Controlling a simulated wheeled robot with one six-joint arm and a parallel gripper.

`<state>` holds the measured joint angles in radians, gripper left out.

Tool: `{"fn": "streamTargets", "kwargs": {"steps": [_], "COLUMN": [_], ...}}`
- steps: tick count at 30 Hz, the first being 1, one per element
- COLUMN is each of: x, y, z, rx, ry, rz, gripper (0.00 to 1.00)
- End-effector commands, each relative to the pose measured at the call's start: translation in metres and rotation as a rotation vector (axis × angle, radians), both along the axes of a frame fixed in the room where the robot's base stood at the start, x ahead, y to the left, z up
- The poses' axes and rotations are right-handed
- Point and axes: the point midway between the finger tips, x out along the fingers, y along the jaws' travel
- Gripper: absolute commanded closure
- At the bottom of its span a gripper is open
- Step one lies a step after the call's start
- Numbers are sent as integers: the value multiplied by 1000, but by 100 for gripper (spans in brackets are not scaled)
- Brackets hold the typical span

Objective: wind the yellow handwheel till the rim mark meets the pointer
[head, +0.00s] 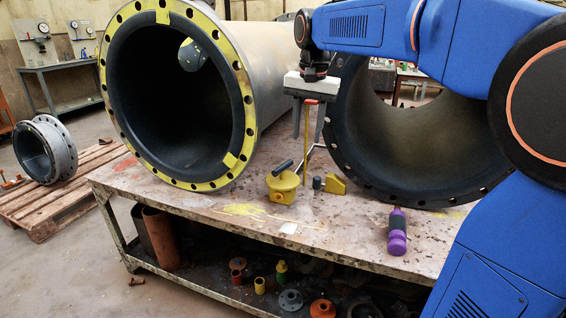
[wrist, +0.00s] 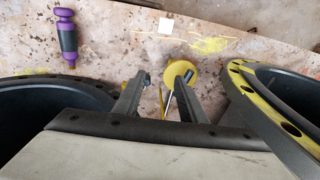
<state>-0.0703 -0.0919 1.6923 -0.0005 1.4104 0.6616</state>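I cannot make out the rim mark. My gripper (head: 308,145) hangs above and right of the handwheel, pointing down. In the wrist view its fingers (wrist: 160,80) are apart, with no object visibly held.
A thin yellow rod with a red top (head: 311,102) stands near my fingers. A yellow-flanged pipe (head: 113,120) is left and a dark-lined pipe (head: 350,170) is right. A purple-and-black tool (head: 397,238) lies at the front right. The workbench front (head: 335,228) has free room.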

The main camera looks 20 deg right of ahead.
Motion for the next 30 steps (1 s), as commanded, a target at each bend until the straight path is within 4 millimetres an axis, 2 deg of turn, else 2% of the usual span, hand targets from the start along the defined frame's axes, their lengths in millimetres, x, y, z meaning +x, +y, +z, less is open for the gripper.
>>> {"fn": "streamTargets", "kwargs": {"steps": [1,6,12,18,23,30], "x": [18,70,117,138,140,140], "y": [3,14,24,30,31,30], "z": [2,9,10,8,1,-35], "rx": [2,10,10,9,9,8], "ry": [15,63,107,129,133,133], "rz": [-25,-125,-220,-268,-276,-275], "gripper": [62,62,62,62,62,62]}}
